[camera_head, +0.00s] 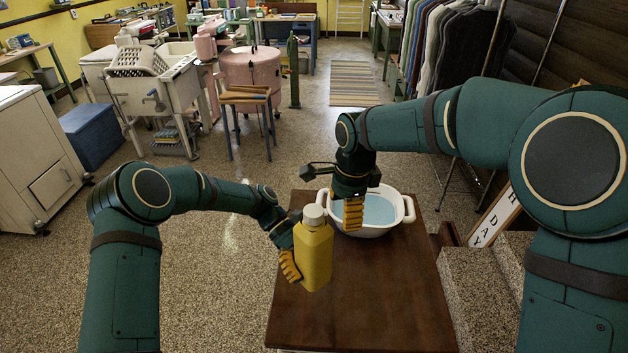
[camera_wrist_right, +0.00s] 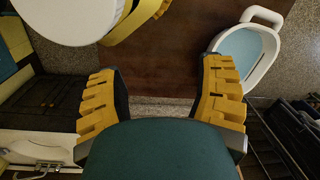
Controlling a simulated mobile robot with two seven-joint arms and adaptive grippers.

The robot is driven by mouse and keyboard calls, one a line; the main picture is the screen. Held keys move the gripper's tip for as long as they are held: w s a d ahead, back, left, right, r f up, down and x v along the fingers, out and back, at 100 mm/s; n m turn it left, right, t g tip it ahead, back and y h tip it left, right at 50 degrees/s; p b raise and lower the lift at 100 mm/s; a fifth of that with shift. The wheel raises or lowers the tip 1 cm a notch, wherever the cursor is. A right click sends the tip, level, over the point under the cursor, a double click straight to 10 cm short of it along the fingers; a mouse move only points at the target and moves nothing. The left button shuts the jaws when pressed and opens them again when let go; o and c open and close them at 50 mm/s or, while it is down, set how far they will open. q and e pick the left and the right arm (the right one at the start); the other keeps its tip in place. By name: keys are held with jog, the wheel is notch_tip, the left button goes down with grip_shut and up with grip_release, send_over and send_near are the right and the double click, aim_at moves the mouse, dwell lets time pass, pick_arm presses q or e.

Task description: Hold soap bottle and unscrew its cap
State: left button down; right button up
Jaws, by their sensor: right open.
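The yellow soap bottle (camera_head: 314,256) is upright near the left edge of the brown table. Its white cap (camera_head: 314,213) is on top and looms large at the upper left of the right wrist view (camera_wrist_right: 72,14). My left gripper (camera_head: 294,262) is shut on the bottle from the left; one yellow finger shows and the other is hidden behind the bottle. My right gripper (camera_head: 353,214) is open and empty, pointing down to the right of the bottle, apart from the cap. Both its fingers show spread in the right wrist view (camera_wrist_right: 162,92).
A white basin (camera_head: 408,213) with bluish water stands on the table (camera_head: 365,300) just behind my right gripper. The table's front is clear. A speckled stone block (camera_head: 480,300) is to the right. A pink washer (camera_head: 250,70) and a stool (camera_head: 245,97) stand further back.

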aim_at(314, 210)
jog(key=s+a+r+m, duration=0.1)
jog(key=a+r, duration=0.1)
jog(key=r, duration=0.1)
jog(key=s+a+r+m, duration=0.1)
jog(key=s+a+r, duration=0.1)
jog(key=r, duration=0.2)
jog(key=s+a+r+m, duration=0.1)
jog(key=a+r, duration=0.1)
jog(key=r, duration=0.1)
jog(key=shift+s+r+g+h, duration=0.25)
jog(key=shift+s+g+h, duration=0.05)
jog(key=shift+s+h, duration=0.1)
jog(key=shift+w+a+f, duration=0.1)
jog(key=shift+f, duration=3.8)
grip_shut()
